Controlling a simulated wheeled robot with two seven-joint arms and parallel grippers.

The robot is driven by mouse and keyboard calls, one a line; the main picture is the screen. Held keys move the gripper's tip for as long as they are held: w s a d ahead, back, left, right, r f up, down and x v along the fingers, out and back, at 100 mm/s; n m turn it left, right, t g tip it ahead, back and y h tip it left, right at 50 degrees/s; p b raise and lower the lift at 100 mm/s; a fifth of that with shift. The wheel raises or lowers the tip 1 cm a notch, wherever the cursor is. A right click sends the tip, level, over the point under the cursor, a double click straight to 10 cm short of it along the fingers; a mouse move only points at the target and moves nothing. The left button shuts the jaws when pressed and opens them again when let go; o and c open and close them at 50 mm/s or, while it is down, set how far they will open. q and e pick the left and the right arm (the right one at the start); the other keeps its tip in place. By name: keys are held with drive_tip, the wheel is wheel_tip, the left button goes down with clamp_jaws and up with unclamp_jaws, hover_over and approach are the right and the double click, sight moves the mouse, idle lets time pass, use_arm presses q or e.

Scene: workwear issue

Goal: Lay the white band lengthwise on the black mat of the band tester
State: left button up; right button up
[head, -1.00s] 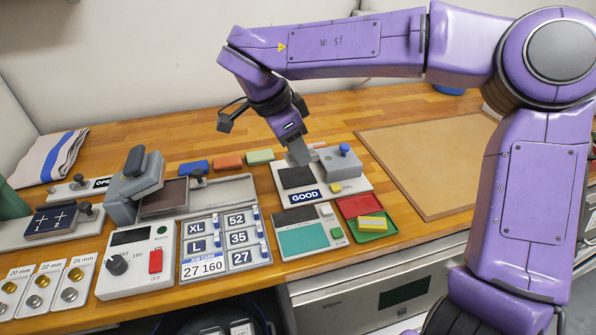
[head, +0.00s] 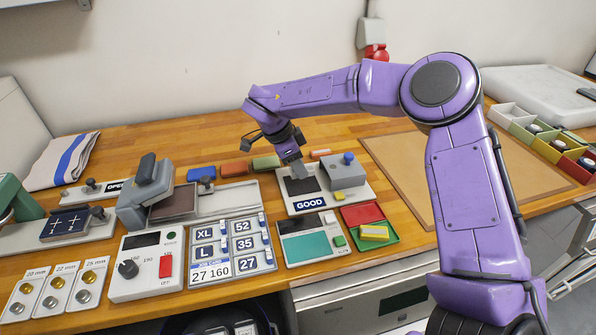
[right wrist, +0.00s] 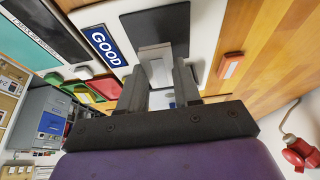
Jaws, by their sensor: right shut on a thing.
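The band tester (head: 330,203) is a pale plate with a black mat (head: 303,185), a blue GOOD label and a grey block with a blue knob. My right gripper (head: 292,167) points down over the back left part of the mat. In the right wrist view its fingers (right wrist: 163,90) are shut on the white band (right wrist: 155,65), a pale flat piece that reaches toward the black mat (right wrist: 158,25). In the head view the band is mostly hidden by the gripper. I cannot tell whether it touches the mat. My left gripper is not in view.
Red and green trays (head: 362,214) stand at the tester's front right; a yellow-and-white block lies in the green one. A teal-screened device (head: 308,245) is in front. Blue, orange and green blocks (head: 233,168) lie behind left. A tan board (head: 425,165) lies clear at right.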

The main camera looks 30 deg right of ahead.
wheel_tip(320, 180, down, 3)
drive_tip(key=shift+w+d+f+p, duration=0.1)
drive_tip(key=shift+w+f+p, duration=0.1)
drive_tip(key=shift+p, duration=0.35)
drive_tip(key=shift+f, duration=0.1)
drive_tip(key=shift+s+f, duration=0.1)
drive_tip(key=shift+f, duration=0.05)
drive_tip(key=o, duration=1)
drive_tip(key=b+v, duration=0.1)
drive_tip(key=v, duration=1.1)
